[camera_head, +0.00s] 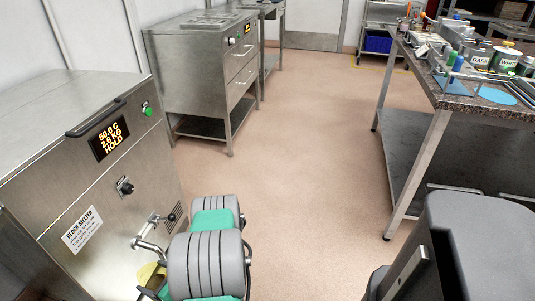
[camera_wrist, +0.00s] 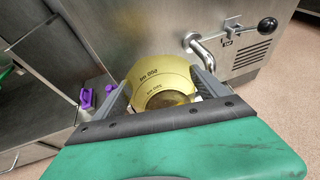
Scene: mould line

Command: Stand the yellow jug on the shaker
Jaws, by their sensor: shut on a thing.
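The yellow jug (camera_wrist: 160,73) with dark volume marks is between the fingers of my gripper (camera_wrist: 163,88) in the wrist view. My gripper is shut on it. Something brownish shows inside the jug; I cannot tell how full it is. In the head view only a yellow piece of the jug (camera_head: 151,272) shows, low beside the melter's tap, mostly hidden by my arm. The jug is close to the bent tap pipe (camera_wrist: 203,48); I cannot tell whether they touch. I cannot pick out the shaker for certain in either view.
The block melter (camera_head: 85,165) stands at left, its display reading 50.0 C, 2.6 KG, HOLD. Its tap lever (camera_wrist: 267,25) sticks out. A steel drawer cabinet (camera_head: 205,60) stands behind. A cluttered worktop (camera_head: 480,108) is at right. The floor (camera_head: 300,130) between is clear.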

